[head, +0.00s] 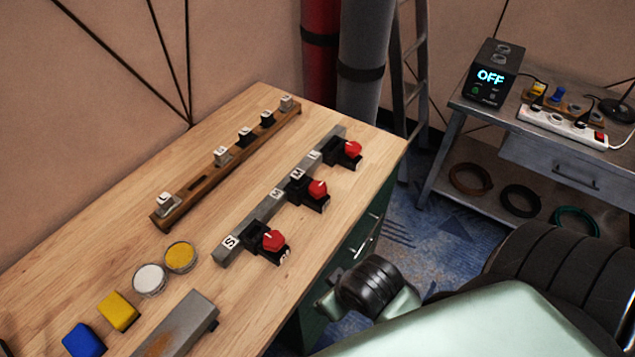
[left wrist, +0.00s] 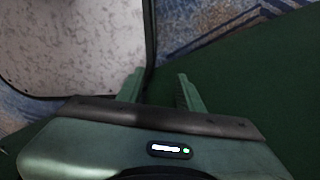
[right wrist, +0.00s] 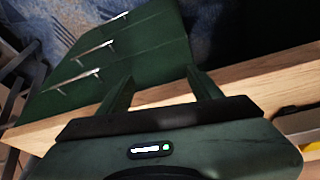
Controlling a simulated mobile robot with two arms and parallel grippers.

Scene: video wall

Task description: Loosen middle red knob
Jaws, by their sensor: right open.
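The middle red knob (head: 318,189) sits on a black block on a grey bar (head: 268,207) on the wooden table. One red knob (head: 353,149) is farther back and another (head: 273,240) is nearer. My right gripper (right wrist: 158,72) is open and empty in the right wrist view, near the table's edge with the green drawers beyond. No red knob shows there. In the head view my right arm reaches in at lower right, apart from the knobs. My left gripper (left wrist: 159,75) is open and empty in the left wrist view and absent from the head view.
A wooden rail (head: 230,160) with several switches lies behind the knobs. Yellow (head: 118,311) and blue (head: 84,340) blocks, round discs and a grey block (head: 180,325) lie at the front. A side table (head: 480,108) holds a box reading OFF (head: 490,76) and a power strip (head: 560,124).

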